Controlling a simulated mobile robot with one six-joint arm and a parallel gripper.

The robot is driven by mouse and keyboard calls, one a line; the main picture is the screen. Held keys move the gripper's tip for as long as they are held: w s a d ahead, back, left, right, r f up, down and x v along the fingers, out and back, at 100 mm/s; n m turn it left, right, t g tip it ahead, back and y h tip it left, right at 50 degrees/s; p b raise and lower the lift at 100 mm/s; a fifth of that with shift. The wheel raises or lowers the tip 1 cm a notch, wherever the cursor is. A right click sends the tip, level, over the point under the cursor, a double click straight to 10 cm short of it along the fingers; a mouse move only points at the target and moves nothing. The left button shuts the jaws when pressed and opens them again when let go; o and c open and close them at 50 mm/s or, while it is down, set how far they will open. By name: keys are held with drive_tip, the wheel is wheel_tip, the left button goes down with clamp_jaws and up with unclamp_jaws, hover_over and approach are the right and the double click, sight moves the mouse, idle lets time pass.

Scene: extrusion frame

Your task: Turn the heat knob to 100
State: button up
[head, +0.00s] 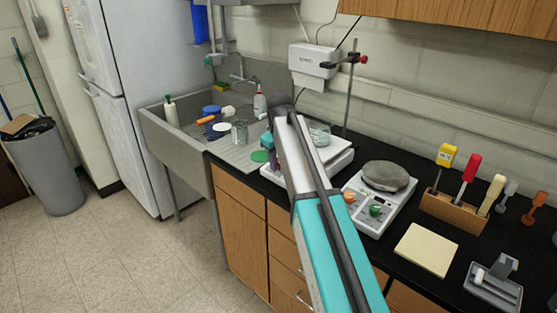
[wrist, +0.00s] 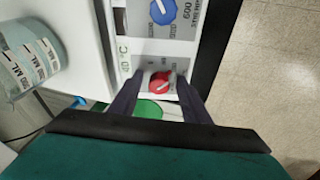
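In the wrist view, a red knob (wrist: 160,82) with a pale pointer sits on the white front panel of a stirring hot plate. A blue knob (wrist: 163,11) on the same panel has the STIR RPM scale. In the head view, my arm hides the front of the white hot plate (head: 335,158).
A glass beaker (head: 319,132) stands on the hot plate. A second device (head: 352,213) with orange and green knobs stands to its right. A tool rack (head: 455,210), beige pad (head: 426,249) and sink (head: 165,142) are nearby.

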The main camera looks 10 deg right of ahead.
drive_tip(key=shift+r, duration=0.2)
drive_tip(key=shift+a+r, duration=0.1)
drive_tip(key=shift+r, duration=0.35)
drive_tip(key=d+b+v, duration=0.1)
drive_tip(key=b+v, duration=0.1)
drive_tip(key=v, duration=1)
drive_tip(key=shift+s+a+r+b, duration=0.25)
drive_tip(key=shift+a+b, duration=0.05)
drive_tip(key=shift+a, duration=0.15)
